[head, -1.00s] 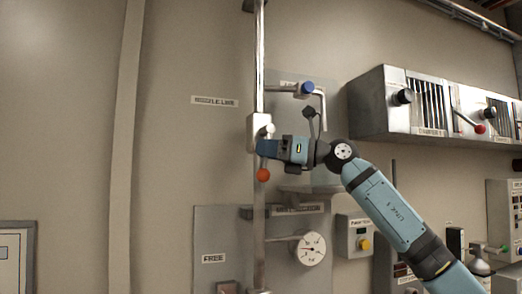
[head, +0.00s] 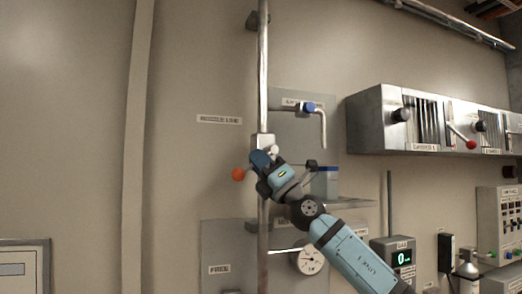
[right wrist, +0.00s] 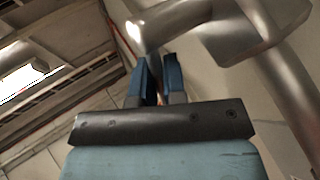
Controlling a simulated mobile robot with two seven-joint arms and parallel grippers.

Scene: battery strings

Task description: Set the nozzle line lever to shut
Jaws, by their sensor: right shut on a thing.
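The nozzle line lever ends in an orange-red ball (head: 238,174), which stands left of and below its valve body (head: 265,142) on the vertical steel pipe. A label reading nozzle line (head: 219,120) is on the wall to the left. My right gripper (head: 256,163) is shut on the lever between the valve and the ball, and it hides most of the lever's arm. In the right wrist view, the blue fingers of my right gripper (right wrist: 158,75) close around a metal part, with shiny steel above them. My left gripper is not in view.
The steel pipe (head: 263,60) runs vertically past the valve. A blue-handled tap (head: 309,107) sits to the right. A pressure gauge (head: 308,260) is below. A grey cabinet with another red-ball lever (head: 470,144) is at the right.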

